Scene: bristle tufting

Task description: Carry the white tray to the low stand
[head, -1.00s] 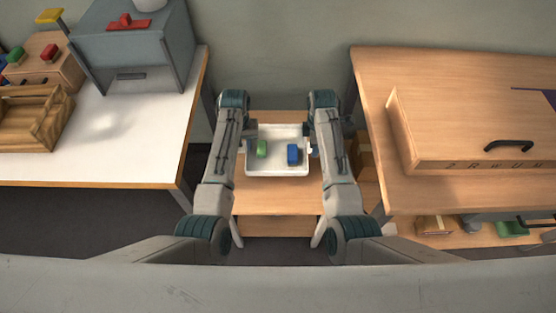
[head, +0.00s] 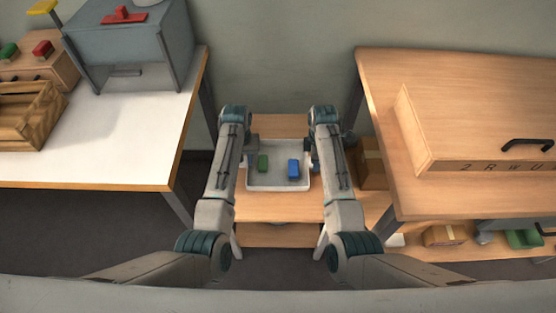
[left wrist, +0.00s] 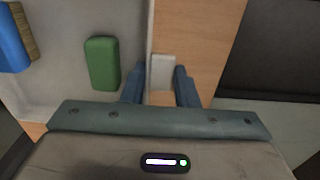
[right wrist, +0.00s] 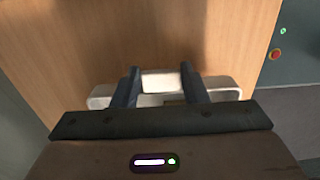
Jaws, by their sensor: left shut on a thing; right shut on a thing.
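The white tray (head: 278,185) is over the low wooden stand (head: 278,208) in the head view. A green block (head: 262,163) and a blue piece (head: 293,169) lie in it. In the left wrist view the green block (left wrist: 102,63) shows clearly, and the blue piece (left wrist: 14,40) has a brown bristly side. My left gripper (left wrist: 160,85) is shut on a white handle at the tray's left side. My right gripper (right wrist: 160,85) is shut on the white handle at the tray's right side. I cannot tell whether the tray's underside touches the stand.
A white-topped table (head: 110,165) stands at left, with a grey box (head: 130,50) and a wooden crate (head: 25,115). A wooden table (head: 385,100) stands at right with a large wooden case (head: 470,125). A cardboard box (head: 370,165) is close right of the stand.

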